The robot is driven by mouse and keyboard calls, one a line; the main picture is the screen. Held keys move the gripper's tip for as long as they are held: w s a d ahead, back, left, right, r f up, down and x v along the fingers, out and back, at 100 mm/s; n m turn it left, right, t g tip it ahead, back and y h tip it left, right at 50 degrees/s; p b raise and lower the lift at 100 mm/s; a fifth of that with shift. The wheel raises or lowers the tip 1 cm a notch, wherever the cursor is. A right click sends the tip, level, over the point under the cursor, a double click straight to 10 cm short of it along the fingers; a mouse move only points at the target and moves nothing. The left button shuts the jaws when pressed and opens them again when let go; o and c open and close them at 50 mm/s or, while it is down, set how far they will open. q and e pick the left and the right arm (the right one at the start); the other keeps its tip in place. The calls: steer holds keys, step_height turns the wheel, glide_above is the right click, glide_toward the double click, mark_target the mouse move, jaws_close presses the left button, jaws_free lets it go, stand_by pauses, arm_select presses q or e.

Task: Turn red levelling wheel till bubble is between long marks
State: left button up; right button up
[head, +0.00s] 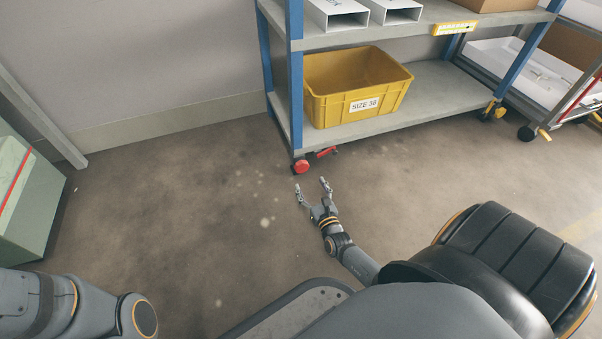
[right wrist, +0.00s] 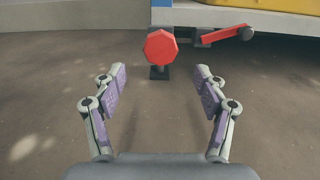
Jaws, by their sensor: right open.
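The red levelling wheel (head: 301,167) is at the foot of the shelf's near left post, close to the floor. In the right wrist view the wheel (right wrist: 160,47) is a faceted red knob, ahead of the fingers and centred between them. My right gripper (head: 311,185) is open and empty, low over the floor, just short of the wheel and apart from it; its fingers also show in the right wrist view (right wrist: 160,90). A yellow level (head: 455,28) sits on the upper shelf's front edge; its bubble and marks are too small to read. My left gripper is out of view.
A red lever (right wrist: 225,35) sticks out just right of the wheel. A yellow bin (head: 358,107) labelled SIZE 38 stands on the lower shelf (head: 430,112). A green cabinet (head: 30,205) is at far left. The floor left of the wheel is clear.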

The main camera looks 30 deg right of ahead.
mark_target(303, 169)
steer(key=b+x, duration=0.1)
steer(key=x, duration=0.2)
steer(key=b+x, duration=0.1)
steer(key=x, duration=0.3)
steer(key=shift+f+b, duration=0.2)
steer(key=shift+b, duration=0.1)
steer(key=shift+w+d+r, duration=0.15)
steer(key=shift+w+d, duration=0.05)
steer(key=shift+w, duration=0.4)
steer(key=c, duration=1.1)
steer(key=shift+c, duration=0.2)
steer(key=shift+m, duration=0.4)
